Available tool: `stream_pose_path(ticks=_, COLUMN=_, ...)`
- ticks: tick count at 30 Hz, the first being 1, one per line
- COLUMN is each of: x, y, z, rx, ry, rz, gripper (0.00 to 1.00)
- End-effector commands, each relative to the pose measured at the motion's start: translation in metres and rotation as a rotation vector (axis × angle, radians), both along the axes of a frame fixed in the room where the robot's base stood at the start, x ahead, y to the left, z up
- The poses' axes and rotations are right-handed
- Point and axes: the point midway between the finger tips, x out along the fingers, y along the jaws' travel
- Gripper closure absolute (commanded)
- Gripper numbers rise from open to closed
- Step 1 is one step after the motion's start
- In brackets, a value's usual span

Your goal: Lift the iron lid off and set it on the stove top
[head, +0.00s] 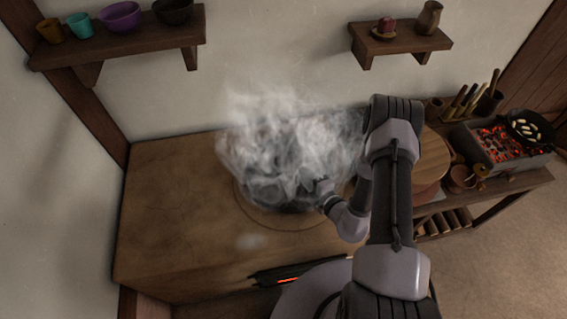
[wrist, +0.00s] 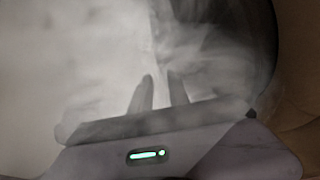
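Thick steam (head: 280,135) covers the middle of the brown stove top (head: 170,210). A dark rounded vessel (head: 285,185) shows faintly inside it, over a round ring on the stove top. The iron lid cannot be made out through the steam. My gripper (head: 322,187) reaches into the steam from the right, at the vessel's right side. In the wrist view, the two fingers of my gripper (wrist: 160,80) stand a narrow gap apart. A pale upright streak shows between and above them. Steam hides whether they hold anything. A dark curved edge (wrist: 270,55) stands at the right.
The left and front of the stove top are bare. A fire glows in the stove's front opening (head: 288,280). A side bench at right holds a round wooden board (head: 431,155) and a brazier (head: 497,146) with a pan (head: 529,127). Wall shelves (head: 120,45) hang above.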

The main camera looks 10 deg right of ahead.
Motion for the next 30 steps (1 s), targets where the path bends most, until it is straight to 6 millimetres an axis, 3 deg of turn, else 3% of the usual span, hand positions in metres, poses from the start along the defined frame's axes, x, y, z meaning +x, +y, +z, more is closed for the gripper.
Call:
stream_pose_path(ticks=6, x=0.056, y=0.021, z=-0.024, rx=-0.003, ry=-0.005, rz=0.007, gripper=0.79)
stream_pose_path(ticks=18, x=0.116, y=0.038, z=-0.045, rx=-0.002, ry=-0.003, rz=0.007, gripper=0.79)
stream_pose_path(ticks=26, x=0.124, y=0.040, z=-0.045, rx=-0.002, ry=-0.001, rz=0.006, gripper=0.79)
stream_pose_path(ticks=27, x=0.124, y=0.040, z=-0.045, rx=-0.002, ry=-0.001, rz=0.006, gripper=0.81)
stream_pose_path(ticks=30, x=0.123, y=0.040, z=-0.045, rx=-0.002, ry=-0.001, rz=0.006, gripper=1.00)
